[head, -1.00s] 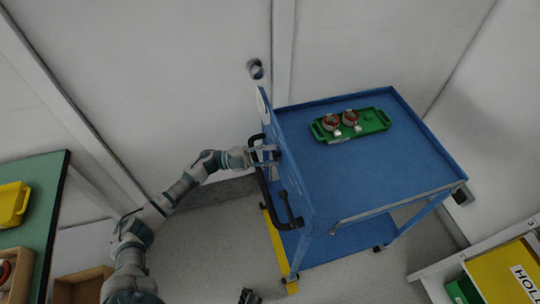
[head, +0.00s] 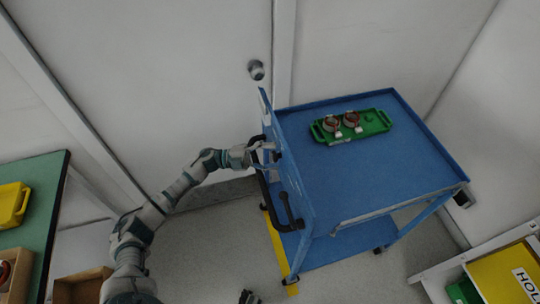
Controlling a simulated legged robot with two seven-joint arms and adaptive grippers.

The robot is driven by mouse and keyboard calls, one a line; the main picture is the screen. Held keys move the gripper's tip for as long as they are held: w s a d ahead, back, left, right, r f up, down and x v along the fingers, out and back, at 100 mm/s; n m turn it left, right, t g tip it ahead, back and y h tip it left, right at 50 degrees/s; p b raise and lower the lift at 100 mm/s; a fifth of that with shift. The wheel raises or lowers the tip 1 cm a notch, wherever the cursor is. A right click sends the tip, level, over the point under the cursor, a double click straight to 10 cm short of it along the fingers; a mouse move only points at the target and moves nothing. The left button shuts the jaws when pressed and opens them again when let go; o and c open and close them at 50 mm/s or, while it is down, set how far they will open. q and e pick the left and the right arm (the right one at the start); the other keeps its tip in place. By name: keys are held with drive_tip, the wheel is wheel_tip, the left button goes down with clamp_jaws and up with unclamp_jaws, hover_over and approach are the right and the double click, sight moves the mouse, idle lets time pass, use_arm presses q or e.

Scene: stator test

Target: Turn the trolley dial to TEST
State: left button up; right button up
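The blue trolley (head: 395,165) stands in the middle right. Its raised end panel (head: 293,183) faces left and is seen nearly edge-on. My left gripper (head: 268,152) is at this panel, beside the black handle, with its fingers pointing right. A small dark part on the panel at the fingertips may be the dial; its marking and setting cannot be read. The fingers are seen nearly edge-on, so their gap and any hold are unclear. A small dark piece of my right gripper (head: 248,297) shows at the bottom edge.
A green tray (head: 372,126) with copper-and-white round parts (head: 331,125) lies on the trolley top. A black handle (head: 283,212) juts from the end panel. A green table (head: 45,200) with a yellow bin (head: 12,204) is at left. A yellow bin (head: 500,280) is at lower right.

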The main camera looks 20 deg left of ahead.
use_arm(q)
drive_tip(key=v, duration=1.2)
idle(0.4)
